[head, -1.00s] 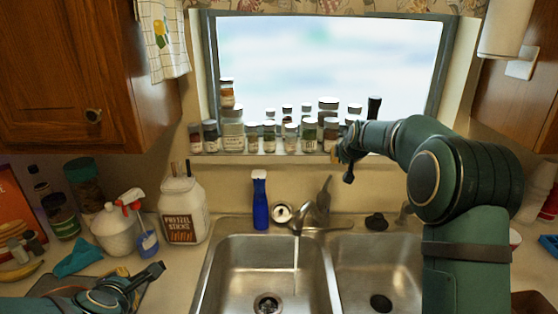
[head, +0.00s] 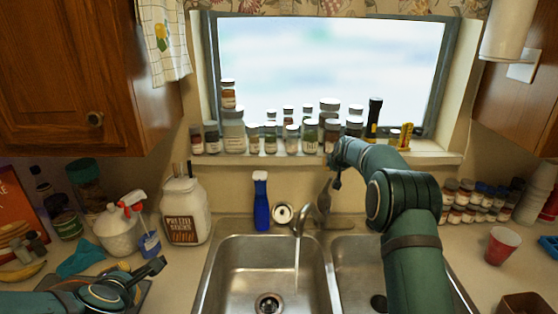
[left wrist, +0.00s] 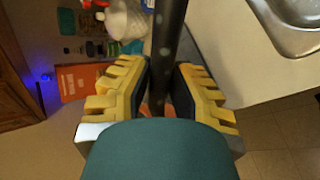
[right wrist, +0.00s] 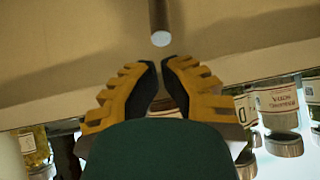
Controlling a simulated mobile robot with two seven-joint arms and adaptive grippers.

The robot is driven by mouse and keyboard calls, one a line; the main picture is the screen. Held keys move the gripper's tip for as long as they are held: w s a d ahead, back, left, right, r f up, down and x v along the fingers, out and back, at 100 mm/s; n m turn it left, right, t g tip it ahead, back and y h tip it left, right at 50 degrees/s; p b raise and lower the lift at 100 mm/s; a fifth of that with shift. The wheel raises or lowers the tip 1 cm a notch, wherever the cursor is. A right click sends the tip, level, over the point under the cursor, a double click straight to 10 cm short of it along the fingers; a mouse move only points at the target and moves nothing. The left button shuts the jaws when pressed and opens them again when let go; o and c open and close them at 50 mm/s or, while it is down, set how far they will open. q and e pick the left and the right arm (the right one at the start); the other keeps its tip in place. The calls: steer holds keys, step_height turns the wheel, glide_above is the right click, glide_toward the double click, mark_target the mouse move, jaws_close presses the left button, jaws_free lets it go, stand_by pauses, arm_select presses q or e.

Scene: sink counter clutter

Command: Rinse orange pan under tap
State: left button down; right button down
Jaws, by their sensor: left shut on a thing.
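My left gripper (head: 157,268) is low at the left counter, beside the sink. In the left wrist view it is shut on a dark, straight handle (left wrist: 167,45). The pan body is mostly hidden; only a trace of orange shows by my left arm. The tap (head: 304,214) stands behind the sink, and a thin stream of water (head: 297,255) falls into the left basin (head: 245,262). My right gripper (head: 335,172) is up near the tap lever (head: 324,196). In the right wrist view its fingers (right wrist: 160,68) are nearly together and empty, with a round rod end (right wrist: 160,38) ahead of them.
A pretzel jar (head: 184,212), a red-topped spray bottle (head: 132,208) and a blue bottle (head: 261,202) stand left of and behind the sink. Jars line the sill. A red cup (head: 501,246) and spice jars stand right. The left basin holds no dishes.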

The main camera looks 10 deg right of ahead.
mark_target(328, 184)
arm_select(q)
steer(key=shift+r, duration=0.15)
steer(key=shift+w, duration=0.1)
arm_select(e)
steer(key=shift+s+a+f, duration=0.25)
steer(key=shift+s+f, duration=0.35)
steer(key=shift+f, duration=0.15)
